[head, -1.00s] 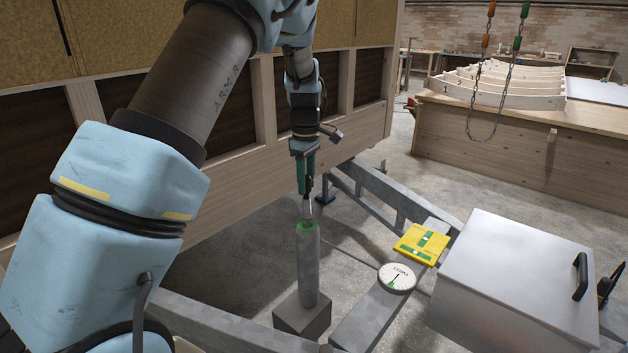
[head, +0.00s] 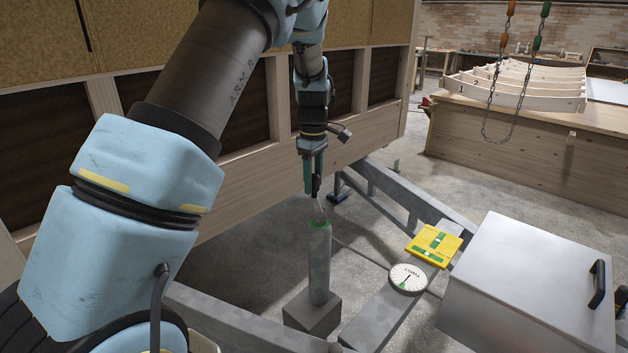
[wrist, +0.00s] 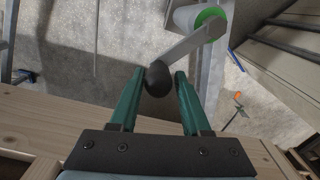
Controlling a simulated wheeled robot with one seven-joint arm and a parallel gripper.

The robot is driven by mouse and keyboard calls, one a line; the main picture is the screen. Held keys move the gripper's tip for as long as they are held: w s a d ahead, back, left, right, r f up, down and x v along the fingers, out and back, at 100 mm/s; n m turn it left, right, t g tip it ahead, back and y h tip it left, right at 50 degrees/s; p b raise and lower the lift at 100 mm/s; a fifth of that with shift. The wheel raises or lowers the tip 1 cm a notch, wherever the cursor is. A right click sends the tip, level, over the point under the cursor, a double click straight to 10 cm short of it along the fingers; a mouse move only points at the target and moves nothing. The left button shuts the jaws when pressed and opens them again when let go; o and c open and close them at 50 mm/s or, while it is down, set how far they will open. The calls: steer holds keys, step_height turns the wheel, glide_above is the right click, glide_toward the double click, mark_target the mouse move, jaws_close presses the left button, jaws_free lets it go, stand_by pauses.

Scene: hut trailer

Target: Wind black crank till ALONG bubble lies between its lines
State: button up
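The crank's black knob (wrist: 158,78) sits between my fingertips in the wrist view, close to the left finger with a gap to the right one. Its grey crank arm (wrist: 190,43) runs up to the green collar (wrist: 210,17). My gripper (wrist: 160,74) is open around the knob. In the head view my gripper (head: 314,190) is above the upright grey post (head: 319,265) with the green collar; the knob is hard to make out there. The yellow level plate (head: 417,247) carries two green vials; their labels and exact bubble positions are too small to read.
A white round dial (head: 408,279) lies on the grey frame beam near the level plate. A metal box (head: 525,270) stands to the right. The wooden hut wall (head: 245,200) is close behind my arm. A chain (head: 488,115) hangs at the back right.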

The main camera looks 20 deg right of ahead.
steer(key=shift+o, duration=1.3)
step_height(320, 180, up, 11)
steer(key=b, duration=0.2)
steer(key=shift+f+b, duration=0.1)
steer(key=shift+b, duration=0.2)
steer(key=s+a+f+m, duration=0.2)
steer(key=a, duration=0.7)
steer(key=s+a+f+m, duration=0.2)
steer(key=a, duration=0.7)
steer(key=s+a+f+m+t, duration=0.1)
steer(key=s+a+f+m, duration=0.3)
steer(key=s+a, duration=0.7)
steer(key=shift+s+a+f+m+t, duration=0.2)
steer(key=shift+s+a+m+t, duration=0.3)
steer(key=shift+s, duration=0.55)
